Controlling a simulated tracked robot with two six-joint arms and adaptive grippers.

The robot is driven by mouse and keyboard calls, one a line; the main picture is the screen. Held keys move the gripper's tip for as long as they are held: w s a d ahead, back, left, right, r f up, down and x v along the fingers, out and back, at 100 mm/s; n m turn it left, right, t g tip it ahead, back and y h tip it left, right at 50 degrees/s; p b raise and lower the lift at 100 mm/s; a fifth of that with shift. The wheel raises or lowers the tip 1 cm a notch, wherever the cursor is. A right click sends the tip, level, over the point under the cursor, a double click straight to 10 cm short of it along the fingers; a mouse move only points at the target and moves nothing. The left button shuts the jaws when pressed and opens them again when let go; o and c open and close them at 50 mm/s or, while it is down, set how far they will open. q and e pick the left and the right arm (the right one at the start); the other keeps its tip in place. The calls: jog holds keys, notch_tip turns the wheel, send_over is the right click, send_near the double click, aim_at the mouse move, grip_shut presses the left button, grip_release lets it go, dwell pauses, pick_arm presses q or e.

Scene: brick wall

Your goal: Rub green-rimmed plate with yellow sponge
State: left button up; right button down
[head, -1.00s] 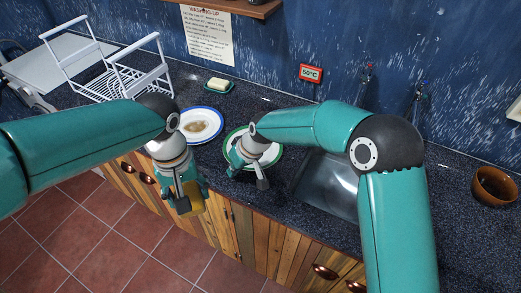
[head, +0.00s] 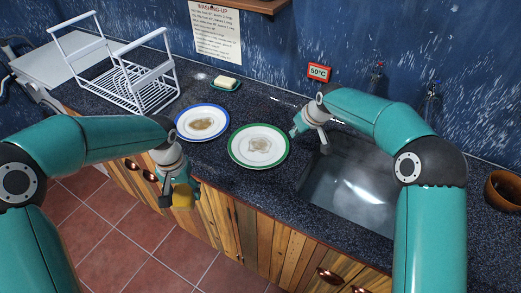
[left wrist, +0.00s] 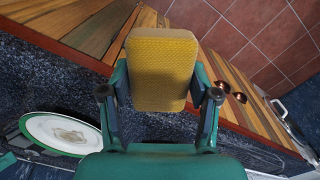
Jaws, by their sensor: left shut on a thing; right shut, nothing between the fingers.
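The green-rimmed plate (head: 259,160) lies on the dark counter left of the sink, with a brownish smear in its middle. It also shows at the lower left of the left wrist view (left wrist: 58,134). My left gripper (head: 178,198) is shut on the yellow sponge (head: 184,199), held in front of the counter's front edge, left of the plate and apart from it. The sponge fills the space between the fingers in the left wrist view (left wrist: 161,70). My right gripper (head: 321,143) is shut and empty, right of the plate by the sink's back left corner.
A blue-rimmed plate (head: 202,123) with a brown smear lies left of the green-rimmed one. A white dish rack (head: 135,85), a soap in a green dish (head: 227,83), the sink (head: 350,188) and a brown bowl (head: 502,188) are around.

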pick_arm(q)
jog(key=shift+f+b, duration=0.45)
jog(key=shift+f, duration=0.25)
pick_arm(e)
jog(key=shift+f, duration=1.15)
